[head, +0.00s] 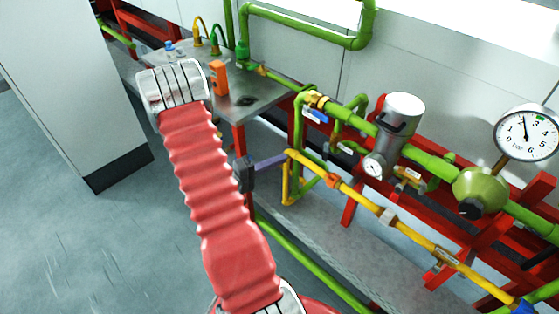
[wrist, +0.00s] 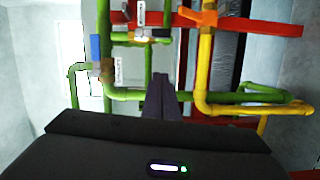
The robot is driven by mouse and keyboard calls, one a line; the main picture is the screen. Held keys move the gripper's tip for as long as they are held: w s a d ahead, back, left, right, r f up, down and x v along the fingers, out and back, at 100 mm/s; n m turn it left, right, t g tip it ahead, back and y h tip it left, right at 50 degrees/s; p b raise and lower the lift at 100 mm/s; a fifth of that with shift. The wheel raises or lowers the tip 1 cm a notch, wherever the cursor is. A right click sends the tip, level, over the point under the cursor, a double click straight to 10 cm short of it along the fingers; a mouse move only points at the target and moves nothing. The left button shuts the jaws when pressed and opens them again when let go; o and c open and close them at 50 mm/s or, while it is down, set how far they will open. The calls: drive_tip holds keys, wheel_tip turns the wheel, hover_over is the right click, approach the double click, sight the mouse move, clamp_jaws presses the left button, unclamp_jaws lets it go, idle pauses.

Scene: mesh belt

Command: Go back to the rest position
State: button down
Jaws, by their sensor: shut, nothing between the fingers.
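My gripper (head: 284,157) shows in the head view just right of my red arm, its dark body partly behind the arm and its slim grey-purple fingers pointing right toward the yellow pipe (head: 353,191). In the wrist view the fingers of my gripper (wrist: 163,76) are together and hold nothing. Beyond them are a green pipe (wrist: 128,95) and the bend of the yellow pipe (wrist: 203,75). I cannot tell the exact gap between the fingertips and the pipes.
Right of my arm are a silver cylinder (head: 398,122), a round gauge (head: 527,133) and red frame beams. A metal table (head: 262,93) with an orange block (head: 218,78) stands behind. A white cabinet (head: 75,85) is at left. Grey floor at lower left is clear.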

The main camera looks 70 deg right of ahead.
idle(0.6)
drive_tip(key=s+a+f+n+g+y, duration=0.1)
drive_tip(key=s+a+f+n+y, duration=0.25)
drive_tip(key=s+a+y, duration=0.2)
drive_tip(key=w+a+r+t+y, duration=0.1)
drive_tip(key=w+a+r+y, duration=0.15)
drive_tip(key=a, duration=0.65)
drive_tip(key=w+a+r+n+t+y, duration=0.1)
drive_tip(key=w+a+r+t+y, duration=0.1)
drive_tip(key=w+a+r+t, duration=0.6)
drive_tip(key=w+a+r+n+t+y, duration=0.25)
drive_tip(key=w+a, duration=0.35)
drive_tip(key=a, duration=0.7)
drive_tip(key=w+a+r+n+t+y, duration=0.1)
drive_tip(key=a+r+t, duration=0.5)
drive_tip(key=a+r, duration=0.7)
drive_tip(key=shift+w+a+r+n, duration=0.25)
drive_tip(key=shift+w+n, duration=0.1)
drive_tip(key=shift+n, duration=0.15)
